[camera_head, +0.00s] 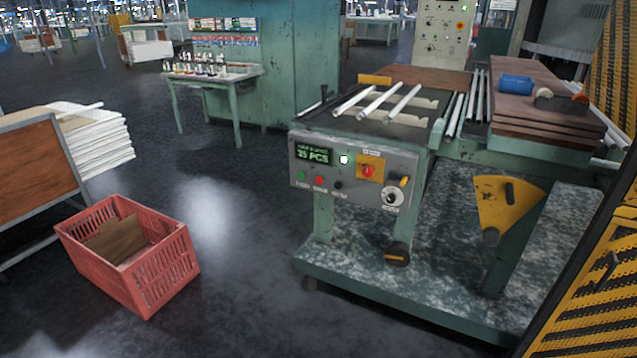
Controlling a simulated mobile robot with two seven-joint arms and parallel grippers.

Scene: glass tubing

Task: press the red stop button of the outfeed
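The outfeed's grey control panel (350,198) faces me on the front of a green machine table. A small red button (319,181) sits low on its left part, between a green button (300,176) and a black one (337,185). A larger red mushroom button (368,170) stands on a yellow plate to the right. A lit display (313,155) reads what looks like "35 PCS", with a glowing white-green lamp (344,159) beside it. A round dial (391,196) is at the lower right. Neither of my grippers is in view.
Glass tubes (403,101) lie on the outfeed table. A red crate (150,262) holding cardboard stands on the floor at left, near a stacked cart (97,140). A yellow-black guard (590,260) borders the right. Floor before the panel is clear.

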